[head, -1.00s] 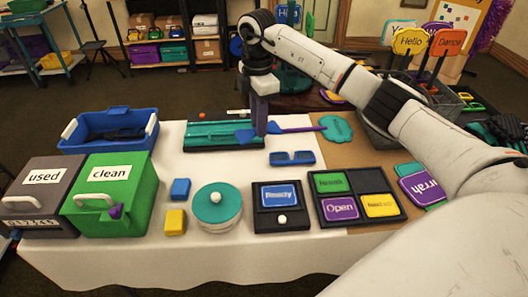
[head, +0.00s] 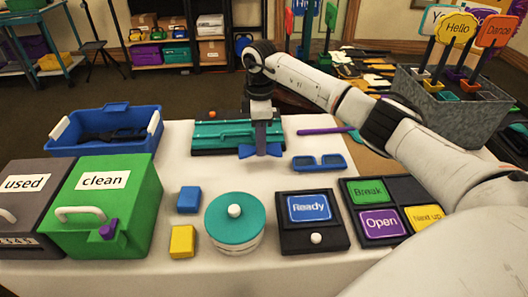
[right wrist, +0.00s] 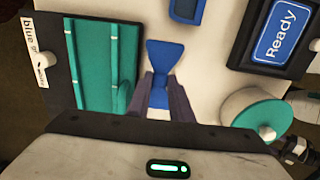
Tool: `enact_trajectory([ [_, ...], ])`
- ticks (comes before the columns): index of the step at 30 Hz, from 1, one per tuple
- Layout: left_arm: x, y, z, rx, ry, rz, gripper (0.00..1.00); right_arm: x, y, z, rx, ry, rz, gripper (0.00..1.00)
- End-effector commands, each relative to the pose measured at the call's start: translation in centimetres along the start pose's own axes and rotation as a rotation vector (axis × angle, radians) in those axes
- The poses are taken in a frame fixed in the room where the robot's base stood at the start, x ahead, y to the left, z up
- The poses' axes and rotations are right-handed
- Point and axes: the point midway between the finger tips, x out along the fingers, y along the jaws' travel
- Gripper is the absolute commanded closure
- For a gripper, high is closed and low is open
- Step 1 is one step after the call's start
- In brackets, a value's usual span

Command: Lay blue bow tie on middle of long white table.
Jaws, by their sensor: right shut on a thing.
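The blue bow tie (head: 246,151) is between the fingers of my right gripper (head: 261,146), which is shut on its middle. It is at the front edge of the teal case, over the long white table (head: 275,182). I cannot tell whether it touches the cloth. In the right wrist view the bow tie (right wrist: 163,55) spreads out beyond the fingertips (right wrist: 162,88), with white cloth around it. My left gripper is not in view.
The teal case (head: 215,136) lies behind and left. A teal round box (head: 234,243) and the Ready sign (head: 308,208) stand in front. Bare cloth lies between.

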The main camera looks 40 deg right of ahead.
Motion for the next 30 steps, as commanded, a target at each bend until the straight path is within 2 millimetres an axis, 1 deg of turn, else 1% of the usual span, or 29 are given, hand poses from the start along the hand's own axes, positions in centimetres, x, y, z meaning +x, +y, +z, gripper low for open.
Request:
enact_trajectory([
  [4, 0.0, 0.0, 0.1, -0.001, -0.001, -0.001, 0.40, 1.2, 0.0, 0.0, 0.000, 0.000, 0.000, 1.00],
  [10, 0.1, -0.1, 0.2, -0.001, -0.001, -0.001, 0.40, 3.9, 0.0, 0.0, 0.001, 0.000, 0.000, 1.00],
  [21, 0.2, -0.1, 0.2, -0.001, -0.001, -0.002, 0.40, 4.4, 0.0, 0.0, 0.000, 0.000, 0.001, 1.00],
  [22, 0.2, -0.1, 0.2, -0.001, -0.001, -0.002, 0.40, 4.3, 0.0, 0.0, 0.000, 0.000, 0.002, 0.77],
  [24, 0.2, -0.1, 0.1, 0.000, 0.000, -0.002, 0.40, 4.3, 0.0, 0.0, 0.000, 0.000, 0.002, 0.65],
  [25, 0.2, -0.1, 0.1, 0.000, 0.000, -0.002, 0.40, 4.3, 0.0, 0.0, 0.000, 0.000, 0.001, 0.62],
  [30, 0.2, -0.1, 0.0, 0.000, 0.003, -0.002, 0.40, 4.3, 0.0, 0.0, 0.000, 0.000, 0.001, 0.62],
])
